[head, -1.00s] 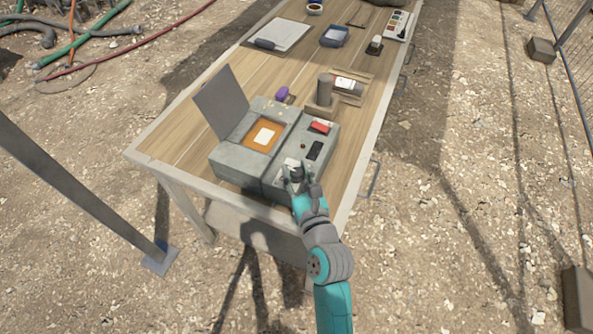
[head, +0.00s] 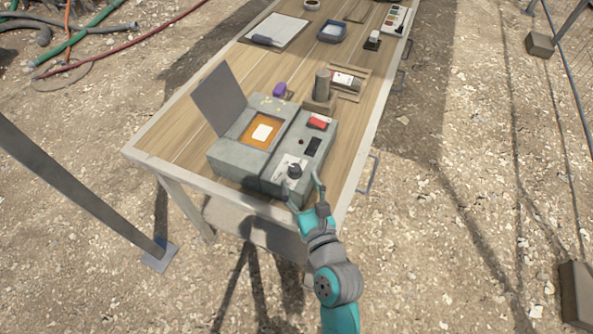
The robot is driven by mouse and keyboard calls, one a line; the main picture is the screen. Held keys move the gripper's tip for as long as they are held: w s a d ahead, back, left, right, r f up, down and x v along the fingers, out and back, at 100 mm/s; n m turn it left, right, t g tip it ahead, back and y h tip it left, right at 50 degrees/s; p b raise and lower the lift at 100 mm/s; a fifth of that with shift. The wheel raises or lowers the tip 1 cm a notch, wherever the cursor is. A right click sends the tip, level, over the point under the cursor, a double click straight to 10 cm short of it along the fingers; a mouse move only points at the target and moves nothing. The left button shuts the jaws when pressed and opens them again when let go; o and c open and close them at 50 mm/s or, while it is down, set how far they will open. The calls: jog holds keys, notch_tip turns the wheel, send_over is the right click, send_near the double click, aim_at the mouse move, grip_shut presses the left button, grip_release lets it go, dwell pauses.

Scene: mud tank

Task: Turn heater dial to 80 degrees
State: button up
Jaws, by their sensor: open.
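The heater (head: 232,166) is a grey box near the front end of the wooden table, with its lid raised and a white card on an orange plate inside. The heater dial (head: 294,171) is a small dark knob on a white scale plate, on the front of the right-hand control section. The scale marks are too small to read. My gripper (head: 304,191) is open and empty, its fingers spread apart just in front and to the right of the dial. The knob is in clear view and the fingers look apart from it.
A red switch (head: 319,122) and a dark display (head: 313,147) sit behind the dial. A grey cylinder (head: 322,85) on a wooden block, a purple item (head: 279,90) and a wooden tray (head: 360,90) stand farther back. A clipboard (head: 277,31) and blue tray (head: 332,32) lie beyond.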

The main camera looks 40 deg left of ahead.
jog(key=v, duration=0.7)
jog(key=shift+s+r, duration=0.1)
notch_tip(320, 180, up, 7)
jog(key=s+a+m+t+y, duration=0.1)
jog(key=s+a+t, duration=0.1)
jog(key=t, duration=0.3)
jog(key=m+h, duration=0.4)
jog(key=h, duration=0.2)
send_near(294, 174)
jog(key=x, duration=1.1)
jog(key=shift+w+a, duration=0.15)
jog(key=shift+w, duration=0.15)
jog(key=shift+h, duration=0.3)
jog(key=c, duration=1.2)
